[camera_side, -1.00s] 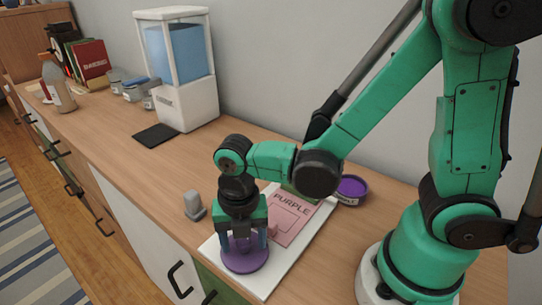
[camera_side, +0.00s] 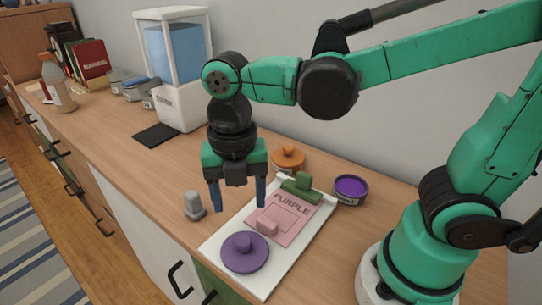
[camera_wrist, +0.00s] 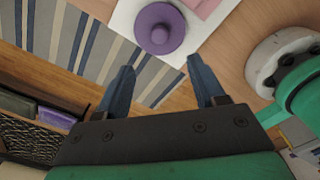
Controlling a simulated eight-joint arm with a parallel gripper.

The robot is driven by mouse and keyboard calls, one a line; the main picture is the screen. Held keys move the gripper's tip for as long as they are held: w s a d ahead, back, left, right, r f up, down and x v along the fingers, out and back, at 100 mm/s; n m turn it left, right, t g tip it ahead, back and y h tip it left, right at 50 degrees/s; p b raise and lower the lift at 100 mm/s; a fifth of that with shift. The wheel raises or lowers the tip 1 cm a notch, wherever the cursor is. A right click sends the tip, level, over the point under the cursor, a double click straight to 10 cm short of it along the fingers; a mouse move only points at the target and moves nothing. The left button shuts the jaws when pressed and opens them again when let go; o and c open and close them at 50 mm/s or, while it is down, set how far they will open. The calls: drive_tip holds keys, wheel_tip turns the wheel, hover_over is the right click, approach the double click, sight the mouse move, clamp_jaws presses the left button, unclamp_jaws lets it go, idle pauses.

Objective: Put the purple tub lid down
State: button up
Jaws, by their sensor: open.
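The purple tub lid (camera_side: 245,253), a round disc with a knob, lies flat on the near-left end of a white board (camera_side: 285,267). It also shows in the wrist view (camera_wrist: 160,28), near the top. A pink panel (camera_side: 285,220) marked "PURPLE" lies on the board beyond the lid. My gripper (camera_side: 240,208) is open and empty, raised above the board and apart from the lid. Its two blue fingers are spread and also show in the wrist view (camera_wrist: 161,82). An open tub with purple contents (camera_side: 351,188) stands right of the board.
A grey knobbed object (camera_side: 194,206) stands left of the board. A dispenser (camera_side: 178,75) and black mat (camera_side: 156,135) are farther back. The counter's front edge is close to the lid.

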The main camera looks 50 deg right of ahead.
drive_tip(key=w+d+m+t, duration=0.1)
drive_tip(key=d+m+t, duration=0.2)
drive_tip(key=m, duration=1)
drive_tip(key=d+r+m+t, duration=0.1)
drive_tip(key=d+m+t, duration=0.3)
drive_tip(key=m, duration=1)
drive_tip(key=shift+w+d, duration=0.35)
drive_tip(key=shift+d, duration=0.8)
